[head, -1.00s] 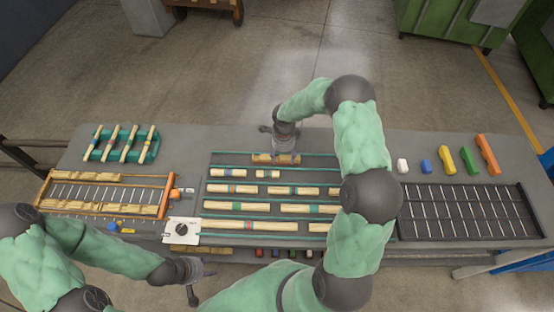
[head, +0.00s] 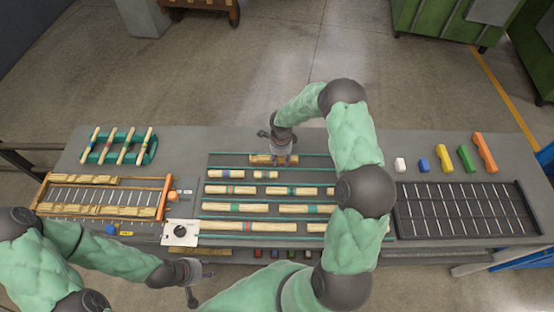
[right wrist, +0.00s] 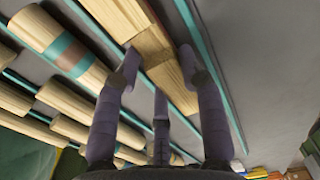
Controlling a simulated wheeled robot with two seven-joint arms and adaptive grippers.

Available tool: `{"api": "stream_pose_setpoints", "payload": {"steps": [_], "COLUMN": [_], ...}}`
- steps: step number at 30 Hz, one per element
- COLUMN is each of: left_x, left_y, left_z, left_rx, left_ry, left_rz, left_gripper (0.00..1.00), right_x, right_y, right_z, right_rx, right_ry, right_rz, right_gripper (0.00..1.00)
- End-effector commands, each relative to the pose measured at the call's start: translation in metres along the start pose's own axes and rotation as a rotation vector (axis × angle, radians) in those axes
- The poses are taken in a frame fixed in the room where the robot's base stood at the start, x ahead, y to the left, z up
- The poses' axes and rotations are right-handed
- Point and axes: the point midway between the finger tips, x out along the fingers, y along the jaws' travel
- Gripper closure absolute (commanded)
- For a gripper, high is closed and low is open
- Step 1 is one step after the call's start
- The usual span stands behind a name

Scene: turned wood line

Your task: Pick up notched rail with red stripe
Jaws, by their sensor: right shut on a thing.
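A pale wooden rail with a notch cut across it (right wrist: 158,55) lies in the top row of the slatted rack. It also shows in the head view (head: 262,160), under my right gripper (head: 281,153). In the right wrist view the fingers of my right gripper (right wrist: 160,75) are closed on both sides of the rail at the notch.
The rack (head: 268,181) holds several striped turned pieces in rows below the rail. A teal holder with sticks (head: 108,158) and an orange-ended frame (head: 169,190) stand left. A dark slotted tray (head: 466,210) and coloured blocks (head: 444,158) are at right. Bare table lies behind the rack.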

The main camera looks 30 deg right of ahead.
Motion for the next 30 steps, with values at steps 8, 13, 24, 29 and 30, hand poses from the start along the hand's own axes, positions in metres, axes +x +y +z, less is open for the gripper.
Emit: {"api": "stream_pose_setpoints", "payload": {"steps": [8, 13, 24, 29, 30], "left_x": [0.001, 0.002, 0.004, 0.006, 0.006], "left_y": [0.000, -0.001, -0.002, -0.002, -0.002], "left_z": [0.000, 0.000, 0.000, 0.000, 0.000], "left_rx": [0.000, 0.000, 0.000, 0.000, 0.000], "left_ry": [0.000, 0.000, 0.000, 0.000, 0.000], "left_rz": [0.000, 0.000, 0.000, 0.000, 0.000], "left_gripper": [0.60, 0.60, 0.60, 0.60, 0.60], "right_x": [-0.013, -0.042, -0.106, -0.119, -0.121], "right_y": [-0.001, 0.005, 0.059, 0.079, 0.083], "right_z": [0.000, 0.007, 0.062, 0.083, 0.086], "right_rx": [0.000, -0.004, -0.007, -0.005, -0.003], "right_ry": [0.000, -0.001, -0.001, -0.001, -0.001], "right_rz": [-0.003, -0.004, -0.002, -0.001, -0.001], "right_gripper": [0.95, 0.95, 0.95, 0.95, 0.95]}}
